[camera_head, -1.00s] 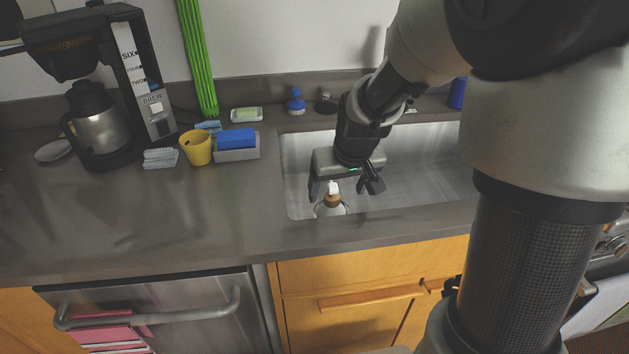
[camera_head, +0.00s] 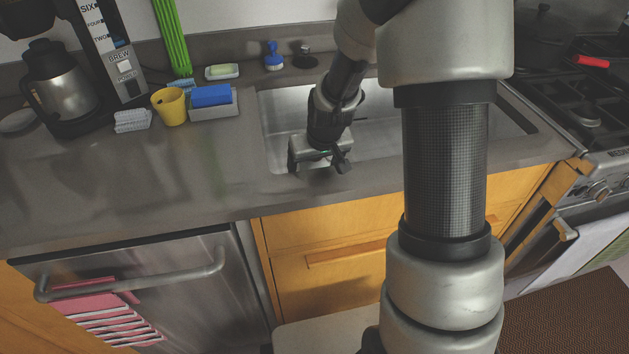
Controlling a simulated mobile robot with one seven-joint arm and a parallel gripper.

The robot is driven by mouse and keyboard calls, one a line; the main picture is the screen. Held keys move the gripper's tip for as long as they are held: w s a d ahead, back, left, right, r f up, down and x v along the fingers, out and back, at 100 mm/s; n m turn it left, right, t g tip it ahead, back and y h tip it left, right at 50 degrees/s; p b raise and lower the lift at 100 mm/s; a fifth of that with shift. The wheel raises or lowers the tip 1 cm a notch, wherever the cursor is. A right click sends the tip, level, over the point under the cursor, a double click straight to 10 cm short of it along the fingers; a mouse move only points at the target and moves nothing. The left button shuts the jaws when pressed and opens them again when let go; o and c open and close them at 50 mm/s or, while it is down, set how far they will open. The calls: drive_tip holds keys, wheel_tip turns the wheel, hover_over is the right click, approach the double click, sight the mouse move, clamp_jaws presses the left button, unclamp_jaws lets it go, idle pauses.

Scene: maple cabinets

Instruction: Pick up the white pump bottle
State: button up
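My gripper (camera_head: 319,163) points down at the front left part of the steel sink (camera_head: 275,125). Its two dark fingers stand apart, so it looks open, and I see nothing held between them. I cannot make out the white pump bottle in the current view. Whether it is hidden behind or below the gripper, I cannot tell.
A yellow cup (camera_head: 170,107), a grey holder with a blue sponge (camera_head: 212,96) and a coffee maker (camera_head: 65,85) stand left of the sink. A blue brush (camera_head: 273,56) stands behind it. A stove (camera_head: 580,110) is at right. The counter's front left is clear.

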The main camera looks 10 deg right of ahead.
drive_tip(key=shift+r, duration=0.1)
drive_tip(key=c, duration=1.4)
